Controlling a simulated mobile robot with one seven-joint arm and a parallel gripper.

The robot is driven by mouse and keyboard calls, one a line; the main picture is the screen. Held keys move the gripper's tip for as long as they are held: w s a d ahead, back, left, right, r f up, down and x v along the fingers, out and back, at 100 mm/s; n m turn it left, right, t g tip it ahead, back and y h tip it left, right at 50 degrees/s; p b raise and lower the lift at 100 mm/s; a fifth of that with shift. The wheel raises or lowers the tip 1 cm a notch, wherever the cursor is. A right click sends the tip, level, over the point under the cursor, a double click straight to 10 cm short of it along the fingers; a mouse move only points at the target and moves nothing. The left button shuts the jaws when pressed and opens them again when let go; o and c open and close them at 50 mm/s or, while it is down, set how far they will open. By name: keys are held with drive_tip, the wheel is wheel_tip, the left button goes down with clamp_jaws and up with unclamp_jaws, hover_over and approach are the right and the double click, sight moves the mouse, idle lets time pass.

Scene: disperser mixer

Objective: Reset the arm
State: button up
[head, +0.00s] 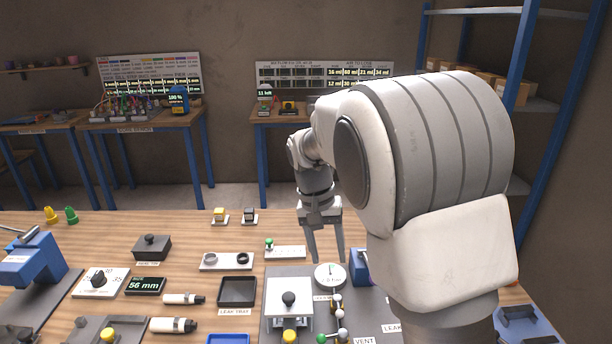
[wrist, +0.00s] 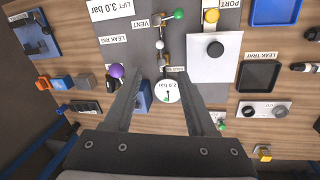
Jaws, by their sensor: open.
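My gripper (head: 327,256) hangs fingers down over the wooden table, at the back of the grey leak rig board (head: 272,325). Its two dark fingers are apart with nothing between them. In the wrist view my gripper (wrist: 156,84) also shows open and empty. The round white pressure gauge (head: 330,275) lies below and near the fingertips. In the wrist view the gauge (wrist: 167,92) shows between the fingers. My arm's large white and grey links cover the right part of the head view and hide part of the table.
A white block with a black knob (head: 289,300) stands on the rig board. Purple (wrist: 116,71) and green (wrist: 179,14) valve balls are near the gauge. A black leak tray (head: 237,291) lies to the left. A blue-posted shelf (head: 515,60) stands at the right.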

drive_tip(key=s+d+r+t+y, duration=0.2)
drive_tip(key=s+d+r, duration=0.3)
drive_tip(key=s+r, duration=0.45)
drive_tip(key=s+d+n+t, duration=0.2)
drive_tip(key=s+t, duration=0.2)
drive_tip(key=s, duration=1)
